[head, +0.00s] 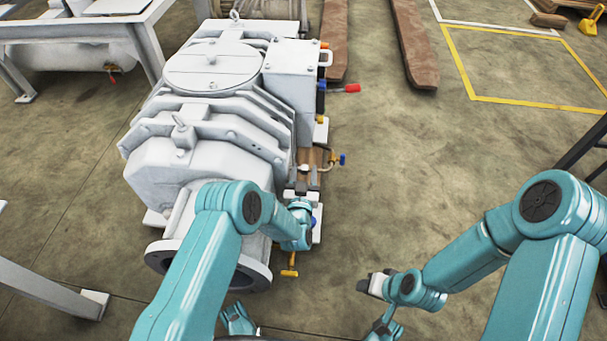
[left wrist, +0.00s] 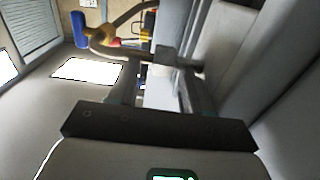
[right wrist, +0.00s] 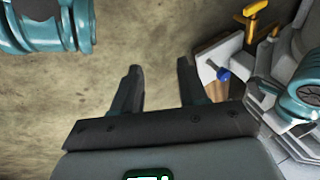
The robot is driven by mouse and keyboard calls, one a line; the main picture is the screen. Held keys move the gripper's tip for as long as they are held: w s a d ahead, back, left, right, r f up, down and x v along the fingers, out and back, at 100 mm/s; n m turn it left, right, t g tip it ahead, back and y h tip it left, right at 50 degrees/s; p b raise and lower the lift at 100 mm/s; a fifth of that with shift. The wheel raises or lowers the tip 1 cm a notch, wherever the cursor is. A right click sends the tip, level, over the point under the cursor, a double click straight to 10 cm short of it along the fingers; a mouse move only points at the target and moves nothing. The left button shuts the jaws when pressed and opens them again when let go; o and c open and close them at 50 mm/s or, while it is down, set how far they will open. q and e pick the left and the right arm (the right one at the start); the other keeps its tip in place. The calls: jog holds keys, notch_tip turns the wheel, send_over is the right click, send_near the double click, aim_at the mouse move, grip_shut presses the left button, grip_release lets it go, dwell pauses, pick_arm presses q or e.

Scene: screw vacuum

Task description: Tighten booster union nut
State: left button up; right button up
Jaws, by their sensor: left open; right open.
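The white vacuum pump (head: 200,110) stands at the left centre of the head view. On its right side is a small brass valve with a blue handle (head: 342,160) and a curved pipe; this valve also shows in the left wrist view (left wrist: 100,38). A pale grey fitting (left wrist: 167,56), possibly the union nut, sits on this pipe line. My left gripper (head: 301,184) is low beside the pump, its open fingers (left wrist: 160,70) on either side of the fitting; contact cannot be told. My right gripper (head: 368,284) is open and empty above the floor, apart from the pump.
A red handle (head: 352,88) and a yellow handle (head: 289,265) stick out from the pump. Wooden beams (head: 413,45) lie at the back. A yellow floor marking (head: 530,103) is at the right. The floor right of the pump is clear.

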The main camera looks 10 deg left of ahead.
pick_arm(q)
grip_shut()
jog(key=g+p, duration=0.2)
jog(key=p, duration=0.1)
jog(key=shift+w+r+g, duration=0.15)
jog(key=shift+r+g, duration=0.1)
jog(key=shift+g, duration=0.15)
grip_release()
pick_arm(e)
jog(key=s+r, duration=0.1)
jog(key=s+r+g, duration=0.1)
jog(key=r, duration=0.1)
jog(key=shift+s+a, duration=0.2)
jog(key=shift+r, duration=0.1)
pick_arm(q)
jog(key=p+v, duration=0.6)
jog(key=v, duration=1)
jog(key=shift+p, duration=0.35)
pick_arm(e)
jog(key=s+a+r+g, duration=0.1)
jog(key=s+r, duration=0.2)
jog(key=r, duration=0.3)
jog(key=shift+y, duration=0.3)
